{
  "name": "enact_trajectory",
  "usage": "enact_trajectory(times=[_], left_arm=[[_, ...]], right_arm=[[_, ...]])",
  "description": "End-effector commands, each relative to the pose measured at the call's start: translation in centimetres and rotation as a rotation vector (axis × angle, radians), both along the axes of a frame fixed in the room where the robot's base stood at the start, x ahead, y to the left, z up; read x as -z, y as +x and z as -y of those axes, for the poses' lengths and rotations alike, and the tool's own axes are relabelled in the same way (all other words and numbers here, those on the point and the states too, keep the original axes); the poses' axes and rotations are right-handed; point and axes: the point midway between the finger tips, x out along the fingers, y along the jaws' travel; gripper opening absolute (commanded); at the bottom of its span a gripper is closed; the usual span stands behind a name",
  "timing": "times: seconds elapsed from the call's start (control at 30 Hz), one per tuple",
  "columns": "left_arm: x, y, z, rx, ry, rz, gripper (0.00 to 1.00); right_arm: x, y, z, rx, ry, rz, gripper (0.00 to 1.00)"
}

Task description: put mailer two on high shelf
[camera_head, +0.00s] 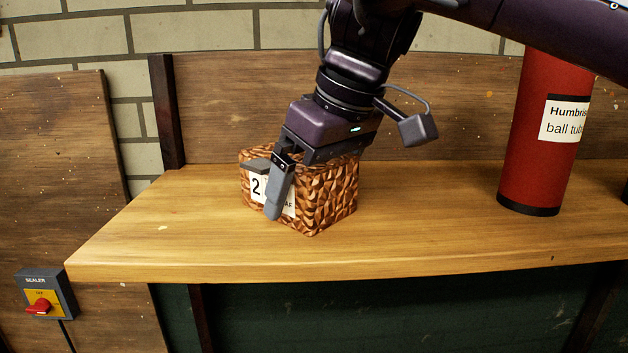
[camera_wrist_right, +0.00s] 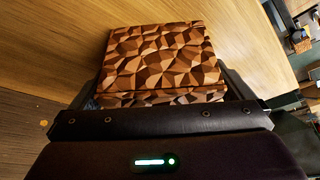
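Mailer two is a box with a brown faceted pattern (camera_head: 335,200) and a white label marked "2". It stands on the wooden shelf board (camera_head: 420,245). My right gripper (camera_head: 268,190) reaches down over it from above. One finger crosses the front label face, hiding part of the label; the far side is hidden. In the right wrist view the patterned top of mailer two (camera_wrist_right: 160,55) fills the space between the fingers, which lie close along both sides. Whether they press on it I cannot tell. My left gripper is not in view.
A tall red tube labelled "Humbris... ball tub..." (camera_head: 535,170) stands on the board to the right. A wooden back panel (camera_head: 230,110) rises behind. A sealer switch box with a red knob (camera_head: 45,295) is at lower left. The board's left part is clear.

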Motion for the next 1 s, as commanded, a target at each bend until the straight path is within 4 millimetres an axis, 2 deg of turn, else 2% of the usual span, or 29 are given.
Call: enact_trajectory(times=[0.2,0.33,0.8,1.0], left_arm=[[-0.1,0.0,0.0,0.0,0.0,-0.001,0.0],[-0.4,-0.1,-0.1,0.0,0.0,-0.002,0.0],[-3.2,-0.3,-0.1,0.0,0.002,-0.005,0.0],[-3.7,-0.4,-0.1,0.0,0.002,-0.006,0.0]], right_arm=[[-0.1,0.0,0.0,0.0,0.0,0.0,1.0],[-1.1,-0.2,0.2,0.002,-0.001,0.001,1.0],[-9.9,-2.7,2.7,0.001,-0.002,0.002,1.0],[-11.2,-3.2,3.2,0.0,-0.003,-0.001,1.0]])
